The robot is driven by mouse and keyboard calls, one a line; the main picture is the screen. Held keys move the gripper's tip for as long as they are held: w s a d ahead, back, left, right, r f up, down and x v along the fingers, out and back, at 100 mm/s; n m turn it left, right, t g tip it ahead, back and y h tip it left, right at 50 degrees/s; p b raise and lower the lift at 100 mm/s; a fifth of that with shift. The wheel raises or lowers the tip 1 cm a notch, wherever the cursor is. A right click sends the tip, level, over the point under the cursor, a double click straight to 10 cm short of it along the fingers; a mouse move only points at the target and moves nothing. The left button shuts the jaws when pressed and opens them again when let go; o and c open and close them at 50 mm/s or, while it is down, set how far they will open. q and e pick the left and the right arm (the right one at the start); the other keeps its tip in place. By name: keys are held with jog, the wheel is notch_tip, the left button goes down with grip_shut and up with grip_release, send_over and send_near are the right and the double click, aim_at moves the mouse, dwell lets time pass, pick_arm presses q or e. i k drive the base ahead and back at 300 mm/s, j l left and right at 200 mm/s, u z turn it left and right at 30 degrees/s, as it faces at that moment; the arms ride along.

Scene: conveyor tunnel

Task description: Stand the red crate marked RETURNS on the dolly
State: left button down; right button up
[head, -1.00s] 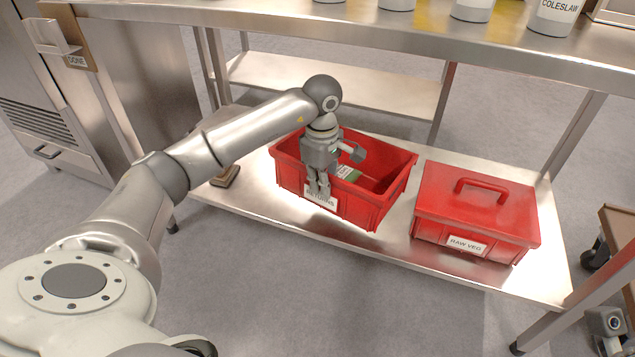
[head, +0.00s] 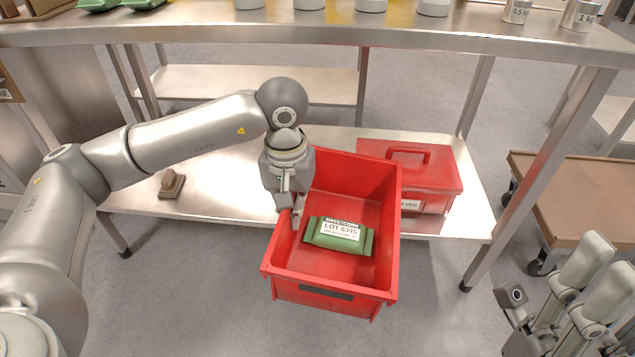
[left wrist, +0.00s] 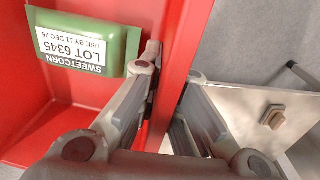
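The open red crate (head: 328,270) hangs in front of the lower shelf, clear of its front edge. A green sweetcorn bag (head: 340,235) lies inside it. The RETURNS label is out of sight now; the near end shows a dark slot. My left gripper (head: 292,215) is shut on the crate's left wall; in the left wrist view its fingers (left wrist: 172,80) straddle the red wall, one inside and one outside. The dolly (head: 565,205), brown-topped with black casters, stands at the right. My right gripper (head: 597,275) is open and empty at the lower right, in front of the dolly.
A shelf leg (head: 535,170) stands between the shelf and the dolly. A small brown block (head: 172,184) lies at the shelf's left. The dolly top looks clear.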

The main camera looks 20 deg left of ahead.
aim_at(606, 196)
jog(key=i+l+z, duration=0.15)
jog(key=l+z, duration=0.3)
jog(key=i+l+z, duration=0.15)
jog(key=z, duration=0.3)
jog(key=i+l+z, duration=0.2)
jog(key=z, duration=0.3)
jog(key=i+l+z, duration=0.1)
jog(key=i+z, duration=0.2)
jog(key=z, duration=0.15)
jog(key=i+l, duration=0.15)
jog(key=i, duration=0.35)
jog(key=i+l+z, duration=0.15)
jog(key=i, duration=0.35)
jog(key=i+u, duration=0.25)
jog(key=u, duration=0.15)
jog(key=i+l+u, duration=0.1)
jog(key=i+u, duration=0.15)
jog(key=u, duration=0.15)
jog(key=i+l+u, duration=0.15)
jog(key=u, duration=0.2)
jog(key=i+l+u, duration=0.2)
jog(key=i+u, duration=0.2)
jog(key=i+l+u, duration=0.35)
jog(key=k+j, duration=0.1)
